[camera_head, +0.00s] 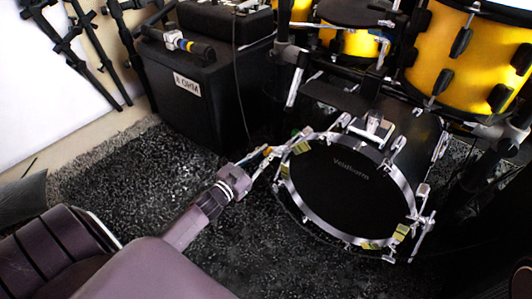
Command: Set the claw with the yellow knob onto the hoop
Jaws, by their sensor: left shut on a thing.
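The bass drum has a dark front head and a shiny silver hoop (327,231). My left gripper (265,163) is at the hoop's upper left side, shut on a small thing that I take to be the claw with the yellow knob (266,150). A bit of yellow-orange shows at the fingertips; the fingers hide most of the claw. It is close to the hoop, but I cannot tell whether it touches. My right gripper is not in view.
Other claws sit around the hoop, one at lower right (402,231). Yellow drums (468,50) stand above right. A black amplifier (195,95) stands behind the left gripper. Black stands (85,45) are at upper left. Dark carpet (110,180) is clear at left.

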